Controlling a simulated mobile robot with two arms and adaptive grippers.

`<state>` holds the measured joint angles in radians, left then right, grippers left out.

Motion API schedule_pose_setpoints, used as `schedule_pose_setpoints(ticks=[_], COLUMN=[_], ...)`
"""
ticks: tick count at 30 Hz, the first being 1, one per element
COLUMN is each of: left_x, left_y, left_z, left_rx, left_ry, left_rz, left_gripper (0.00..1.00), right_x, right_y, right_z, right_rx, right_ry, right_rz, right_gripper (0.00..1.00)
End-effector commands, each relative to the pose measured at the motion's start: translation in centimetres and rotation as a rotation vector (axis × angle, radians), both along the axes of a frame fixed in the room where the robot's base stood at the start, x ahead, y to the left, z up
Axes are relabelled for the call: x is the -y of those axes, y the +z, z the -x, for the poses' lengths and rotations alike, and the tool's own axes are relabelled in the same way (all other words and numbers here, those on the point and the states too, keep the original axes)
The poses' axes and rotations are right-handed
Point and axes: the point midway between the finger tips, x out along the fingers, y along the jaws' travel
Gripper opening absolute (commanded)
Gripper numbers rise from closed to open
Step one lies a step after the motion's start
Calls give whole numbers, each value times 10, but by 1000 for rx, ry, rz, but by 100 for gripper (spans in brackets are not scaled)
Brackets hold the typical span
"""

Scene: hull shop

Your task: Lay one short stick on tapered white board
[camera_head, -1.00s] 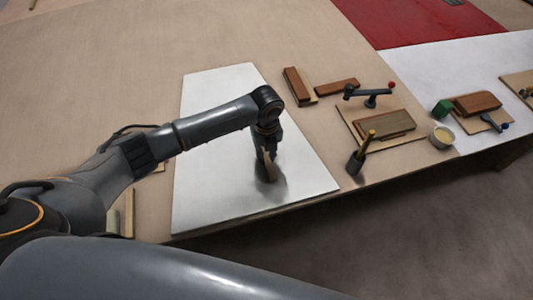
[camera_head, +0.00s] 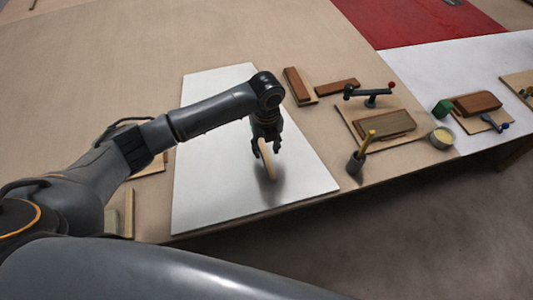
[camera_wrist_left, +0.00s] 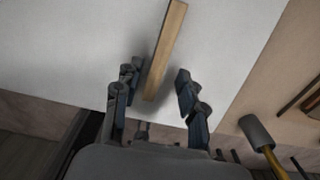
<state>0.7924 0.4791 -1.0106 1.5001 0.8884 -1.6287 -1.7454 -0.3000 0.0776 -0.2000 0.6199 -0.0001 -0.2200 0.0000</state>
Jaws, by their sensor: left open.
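The tapered white board (camera_head: 215,185) lies on the bench in the head view, and its pale surface also fills much of the left wrist view (camera_wrist_left: 70,40). One short light-wood stick (camera_head: 268,162) is over the board, near its right part, below my left gripper (camera_head: 265,146). In the left wrist view the stick (camera_wrist_left: 165,50) runs lengthwise between the two fingers of my left gripper (camera_wrist_left: 157,76). The fingers are open, with a gap on each side of the stick. A shadow runs beside it; I cannot tell whether all of it touches the board. My right gripper is not in view.
Other wood pieces (camera_head: 128,213) lie left of the board. The bench's front edge is close to the board.

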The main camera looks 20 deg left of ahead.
Motion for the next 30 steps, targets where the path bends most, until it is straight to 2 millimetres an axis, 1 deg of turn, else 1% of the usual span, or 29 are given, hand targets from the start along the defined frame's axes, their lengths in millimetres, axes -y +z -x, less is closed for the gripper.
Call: schedule_pose_setpoints(ticks=[1, 6, 9, 12, 17, 30], left_x=[0, 0, 0, 0, 0, 0], left_y=[12, 48, 64, 75, 82, 82], left_z=[-2, -1, -1, -1, 0, 0], left_rx=[5, 4, 2, 1, -1, -1], left_ry=[-2, -1, -1, 0, -1, 0], left_rz=[2, 1, 1, 0, 1, 1], left_gripper=[41, 41, 41, 41, 41, 41], right_x=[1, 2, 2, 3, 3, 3], right_y=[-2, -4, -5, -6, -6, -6], right_z=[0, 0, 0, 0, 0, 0], right_rx=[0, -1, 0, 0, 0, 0], right_ry=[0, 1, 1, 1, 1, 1], right_rz=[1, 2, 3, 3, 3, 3], right_gripper=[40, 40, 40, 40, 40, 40])
